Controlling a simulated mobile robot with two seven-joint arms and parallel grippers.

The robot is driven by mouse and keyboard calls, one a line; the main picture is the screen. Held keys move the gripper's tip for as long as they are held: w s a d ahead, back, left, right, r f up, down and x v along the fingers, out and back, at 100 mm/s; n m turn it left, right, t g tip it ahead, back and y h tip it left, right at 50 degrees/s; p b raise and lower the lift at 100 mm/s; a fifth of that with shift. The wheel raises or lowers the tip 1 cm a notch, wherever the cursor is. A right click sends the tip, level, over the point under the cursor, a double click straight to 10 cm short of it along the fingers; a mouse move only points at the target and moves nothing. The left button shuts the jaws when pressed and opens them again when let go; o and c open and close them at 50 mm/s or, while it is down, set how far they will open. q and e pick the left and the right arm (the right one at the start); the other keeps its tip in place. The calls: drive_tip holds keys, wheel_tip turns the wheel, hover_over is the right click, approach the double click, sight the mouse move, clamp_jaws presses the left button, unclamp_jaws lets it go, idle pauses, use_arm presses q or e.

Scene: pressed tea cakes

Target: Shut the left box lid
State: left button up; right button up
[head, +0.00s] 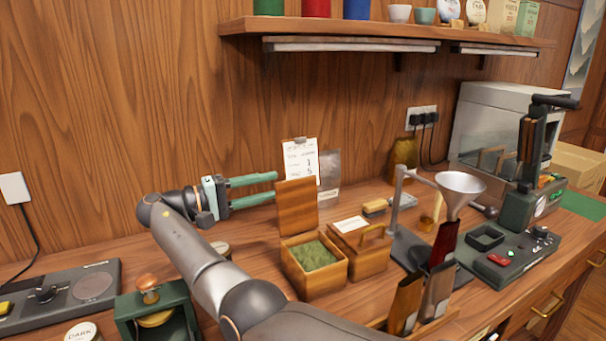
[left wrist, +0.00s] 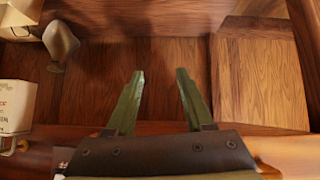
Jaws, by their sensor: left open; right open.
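The left box (head: 314,270) is a wooden box full of green tea leaves on the counter. Its lid (head: 297,206) stands upright at the back edge, open. My right gripper (head: 276,186) is open and empty, its green fingers pointing right. Its fingertips are at the lid's left edge in the picture, near the upper half; I cannot tell whether they touch or lie behind it. The right box (head: 365,262) beside it is closed, with a handle and a white label on top. My left gripper (left wrist: 160,72) is open and empty in the left wrist view, and out of the head view.
A clipboard sheet (head: 301,158) stands behind the lid. A funnel stand (head: 405,225) and tea pouches (head: 437,285) are to the right. A green press (head: 157,315) and a grey scale (head: 60,295) are at the left. A shelf (head: 380,31) hangs above.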

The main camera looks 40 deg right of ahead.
sight(303, 180)
drive_tip(key=p+x, duration=0.1)
drive_tip(key=x, duration=0.8)
drive_tip(key=shift+d, duration=0.1)
clamp_jaws()
drive_tip(key=shift+f, duration=0.15)
idle(1.0)
